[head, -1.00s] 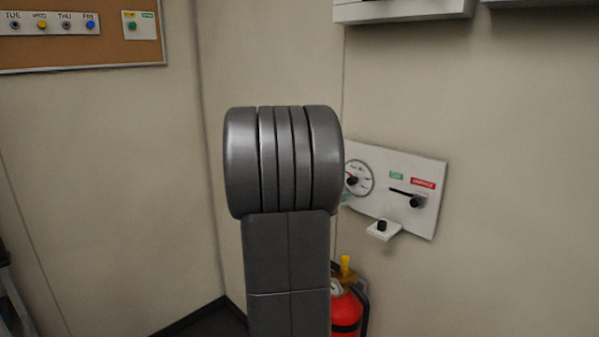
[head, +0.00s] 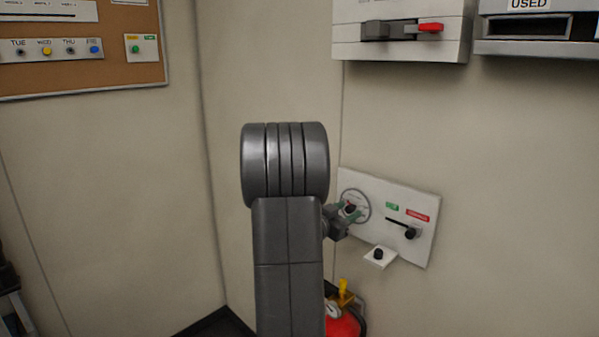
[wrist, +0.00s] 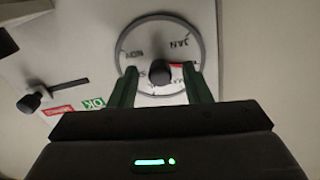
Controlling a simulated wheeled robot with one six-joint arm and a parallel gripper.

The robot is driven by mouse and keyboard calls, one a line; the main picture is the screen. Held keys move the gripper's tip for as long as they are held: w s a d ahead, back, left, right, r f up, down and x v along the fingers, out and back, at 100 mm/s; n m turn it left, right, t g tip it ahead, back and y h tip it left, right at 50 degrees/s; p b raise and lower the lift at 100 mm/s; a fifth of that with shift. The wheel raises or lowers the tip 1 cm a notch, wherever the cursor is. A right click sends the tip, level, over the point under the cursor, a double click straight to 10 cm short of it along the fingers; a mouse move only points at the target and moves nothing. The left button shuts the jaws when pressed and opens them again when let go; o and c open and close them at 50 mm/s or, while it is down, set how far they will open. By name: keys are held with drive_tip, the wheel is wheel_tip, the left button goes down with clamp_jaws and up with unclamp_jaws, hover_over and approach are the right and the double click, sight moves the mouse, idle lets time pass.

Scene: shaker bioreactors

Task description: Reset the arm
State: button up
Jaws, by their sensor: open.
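My arm stands in the middle of the head view, and my gripper (head: 347,213) shows just right of it, in front of the wall panel's round dial. In the wrist view, my gripper (wrist: 160,82) has its two green fingers apart. The dial (wrist: 140,38), with month letters and a dark centre knob (wrist: 161,72), lies beyond the fingertips. The knob appears between the fingers. I cannot tell whether the fingers reach past it, and no contact shows.
The white panel (head: 400,240) also carries a slider with green and red labels and a small shelf with a black knob (head: 379,254). A red fire extinguisher (head: 341,326) stands below. Wall boxes (head: 400,48) hang upper right, a corkboard (head: 120,72) upper left.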

drive_tip(key=b+v, duration=0.1)
drive_tip(key=v, duration=0.8)
drive_tip(key=shift+s+b, duration=0.15)
drive_tip(key=shift+b, duration=0.15)
